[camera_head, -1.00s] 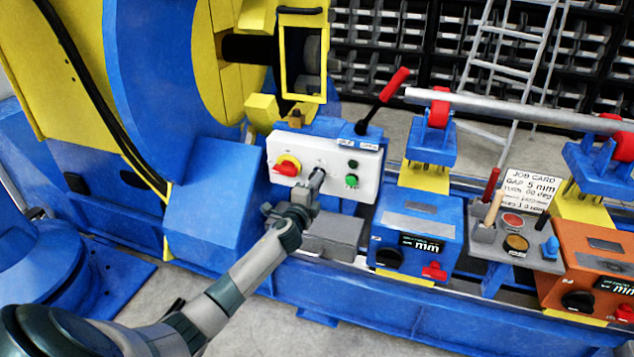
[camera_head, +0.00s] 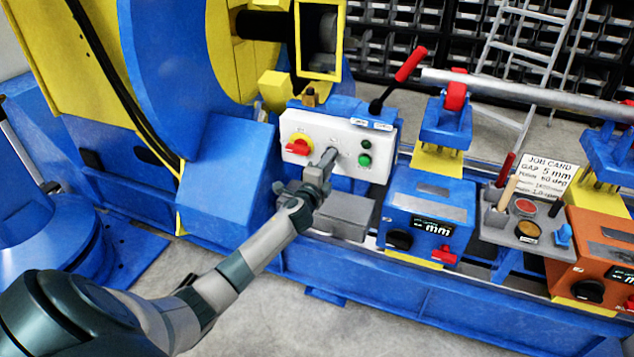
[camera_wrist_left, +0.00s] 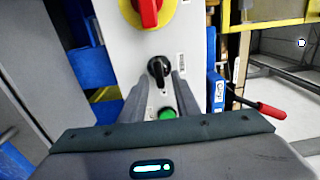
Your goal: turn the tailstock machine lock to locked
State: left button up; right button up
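A white control panel (camera_head: 352,138) stands on the blue machine, with a red-and-yellow rotary switch (camera_head: 299,146), a small black knob (camera_wrist_left: 158,69) and green buttons. My left gripper (camera_head: 328,160) reaches the panel from the front. In the left wrist view its two fingers (camera_wrist_left: 161,86) are apart, with the black knob between or just beyond their tips; contact cannot be told. In the head view the gripper mostly hides this knob. A lever with a red grip (camera_head: 411,64) rises, tilted, from a blue block beside two small white labels (camera_head: 371,124). My right gripper is not in view.
A grey box (camera_head: 346,215) sits below the panel. To the right are a blue unit (camera_head: 428,205), a grey tool tray (camera_head: 515,228), an orange unit (camera_head: 590,250) and a job card (camera_head: 540,176). A long pipe (camera_head: 540,92) lies on red rollers. Open floor lies in front.

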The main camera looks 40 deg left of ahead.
pick_arm(q)
jog(key=v, duration=1.7)
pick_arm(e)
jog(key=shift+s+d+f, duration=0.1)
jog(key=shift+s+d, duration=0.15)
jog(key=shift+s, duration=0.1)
pick_arm(q)
jog(key=shift+d, duration=0.1)
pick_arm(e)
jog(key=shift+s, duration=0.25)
